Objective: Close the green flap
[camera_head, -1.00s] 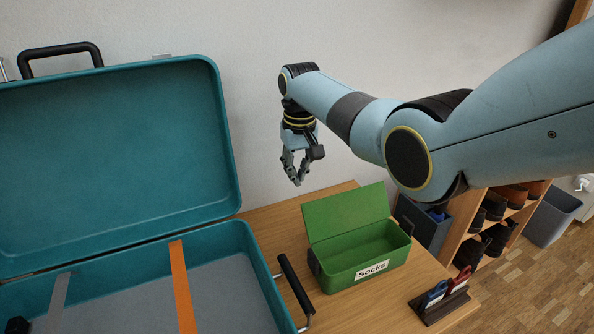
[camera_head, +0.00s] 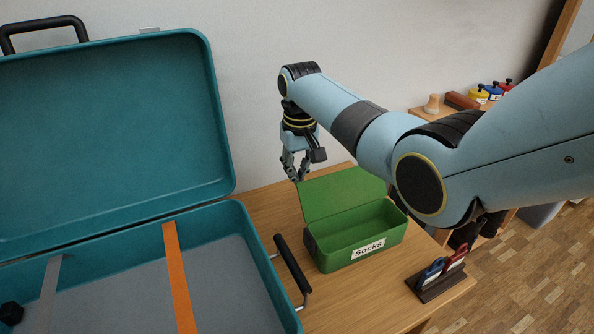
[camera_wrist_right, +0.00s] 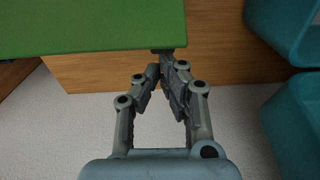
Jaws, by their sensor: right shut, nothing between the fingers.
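The green flap (camera_head: 342,193) is the lid of a green box (camera_head: 325,257) labelled "Socks". It stands open, tilted up at the back of the box. My right gripper (camera_head: 298,177) is shut and empty, pointing down behind the flap's upper left corner. In the right wrist view the flap (camera_wrist_right: 85,25) fills the upper left, and my shut fingertips (camera_wrist_right: 160,68) are close to its edge. I cannot tell whether they touch it. My left gripper is not in view.
A large open teal suitcase (camera_head: 215,150) stands left of the box, its black handle (camera_head: 292,264) near the box's left side. A dark holder with red and blue items (camera_head: 440,274) is at the right on the wooden table (camera_head: 262,205). The wall is behind.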

